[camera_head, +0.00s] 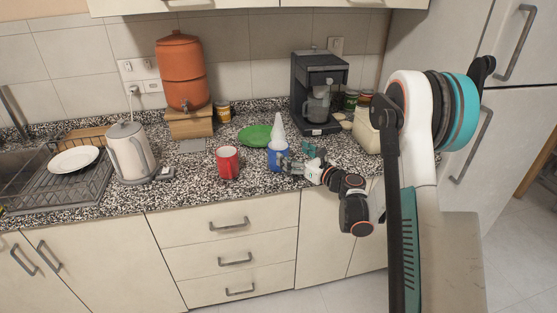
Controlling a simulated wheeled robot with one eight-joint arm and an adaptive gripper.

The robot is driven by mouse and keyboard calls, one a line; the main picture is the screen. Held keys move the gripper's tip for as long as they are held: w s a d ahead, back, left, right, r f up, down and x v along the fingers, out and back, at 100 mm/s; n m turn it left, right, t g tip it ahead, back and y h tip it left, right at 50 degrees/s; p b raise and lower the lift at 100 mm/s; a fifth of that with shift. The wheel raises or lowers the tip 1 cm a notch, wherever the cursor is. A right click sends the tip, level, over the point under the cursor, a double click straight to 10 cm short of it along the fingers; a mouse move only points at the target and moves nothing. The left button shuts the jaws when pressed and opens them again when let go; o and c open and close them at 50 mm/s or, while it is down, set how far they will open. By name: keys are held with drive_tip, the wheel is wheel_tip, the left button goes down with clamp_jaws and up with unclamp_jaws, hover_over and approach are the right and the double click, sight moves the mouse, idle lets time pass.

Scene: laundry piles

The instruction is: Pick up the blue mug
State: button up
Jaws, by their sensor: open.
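The blue mug (273,160) stands on the speckled counter, left of my gripper and in front of a green plate. A white cone-shaped thing (278,128) shows right above the mug; I cannot tell whether it is in the mug or behind it. My gripper (286,162) is open at the mug's right side and hides part of it. I cannot tell whether the fingers touch the mug.
A red mug (228,163) stands to the left. The green plate (256,136) lies behind, and a coffee maker (319,91) stands behind to the right. A kettle (132,152), dish rack (58,188) and orange water dispenser (182,72) are further left. Counter (190,191) in front is clear.

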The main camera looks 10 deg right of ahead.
sight(284, 150)
drive_tip(key=shift+x, duration=0.85)
drive_tip(key=b+x, duration=0.1)
drive_tip(key=x, duration=0.1)
drive_tip(key=b+x, duration=0.1)
drive_tip(key=x, duration=0.1)
drive_tip(key=shift+w+a, duration=0.15)
drive_tip(key=shift+a, duration=0.35)
drive_tip(key=shift+w+a, duration=0.15)
drive_tip(key=shift+w, duration=0.15)
drive_tip(key=shift+r, duration=0.1)
drive_tip(key=c, duration=1.5)
